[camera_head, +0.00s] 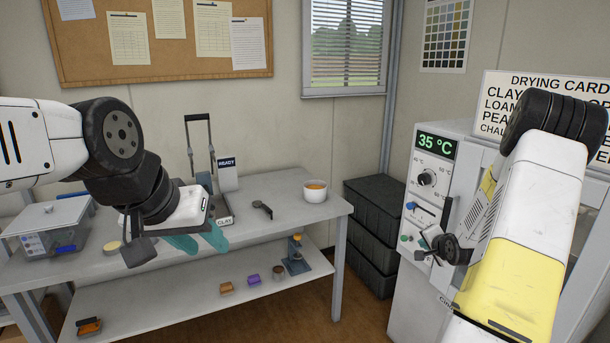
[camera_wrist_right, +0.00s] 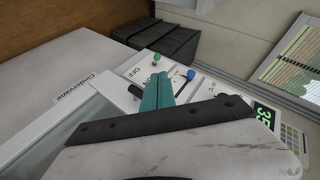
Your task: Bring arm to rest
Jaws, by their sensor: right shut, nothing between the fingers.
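My left gripper (camera_head: 198,242) hangs over the front edge of the white table. Its two teal fingers show spread apart with nothing between them. My right arm (camera_head: 525,220) reaches in front of the white drying oven (camera_head: 402,275). In the right wrist view, the teal fingers of my right gripper (camera_wrist_right: 157,92) are shut together and empty. They point toward the oven's control panel, near a green knob (camera_wrist_right: 156,57) and a blue knob (camera_wrist_right: 191,74). I cannot tell whether they touch the panel.
The oven display (camera_head: 436,146) reads 35 °C. Small blocks lie on the lower shelf (camera_head: 190,305). Dark crates (camera_head: 372,215) are stacked between table and oven.

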